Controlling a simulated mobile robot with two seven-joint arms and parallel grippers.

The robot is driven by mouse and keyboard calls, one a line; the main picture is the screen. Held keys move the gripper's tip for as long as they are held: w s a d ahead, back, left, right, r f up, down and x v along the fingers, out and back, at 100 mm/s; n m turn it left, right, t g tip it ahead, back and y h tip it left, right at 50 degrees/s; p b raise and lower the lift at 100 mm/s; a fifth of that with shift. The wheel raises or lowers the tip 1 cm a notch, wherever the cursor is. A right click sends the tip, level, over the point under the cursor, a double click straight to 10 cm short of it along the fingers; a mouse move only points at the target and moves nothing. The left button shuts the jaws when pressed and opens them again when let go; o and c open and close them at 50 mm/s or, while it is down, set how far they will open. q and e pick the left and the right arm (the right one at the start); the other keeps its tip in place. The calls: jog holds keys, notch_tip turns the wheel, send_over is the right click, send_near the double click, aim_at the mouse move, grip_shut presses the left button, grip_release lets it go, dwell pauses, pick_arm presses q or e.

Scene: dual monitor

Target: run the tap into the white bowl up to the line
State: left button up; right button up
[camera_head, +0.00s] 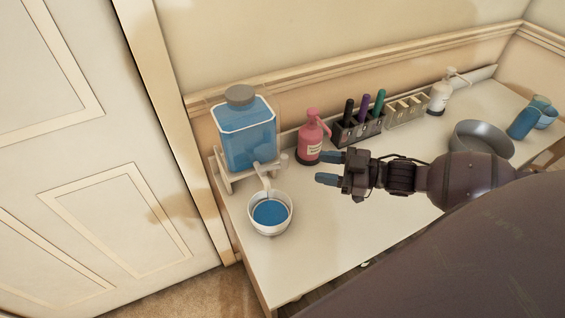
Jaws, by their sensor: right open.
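The white bowl (284,228) stands on the table at the left, under the tap (264,181) of a blue water dispenser (246,140). Blue water (271,212) lies in the bowl. I cannot make out the line in it, nor whether water is running from the tap. The dispenser sits on a pale stand with a grey cap on top. My right gripper (326,168) is open and empty, to the right of the bowl and tap, with its blue-tipped fingers pointing left. It touches nothing that I can see. My left gripper is not in view.
A pink pump bottle (310,141) stands close behind my right gripper. Behind are a dark pen holder (358,128), a pale divided rack (407,109) and a white pump bottle (439,98). A grey pan (482,139) and blue cups (523,122) are at the right. The front table (310,255) is clear.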

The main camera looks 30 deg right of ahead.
aim_at(285, 163)
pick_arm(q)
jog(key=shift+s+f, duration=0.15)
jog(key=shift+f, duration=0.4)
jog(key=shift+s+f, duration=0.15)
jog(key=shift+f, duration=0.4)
pick_arm(e)
jog(key=w+a, duration=0.2)
jog(key=w+a+m+y, duration=0.1)
jog(key=a, duration=0.2)
jog(key=w+a+r+m, duration=0.1)
jog(key=w+a, duration=0.1)
jog(key=shift+w+a, duration=0.35)
jog(key=shift+a, duration=0.05)
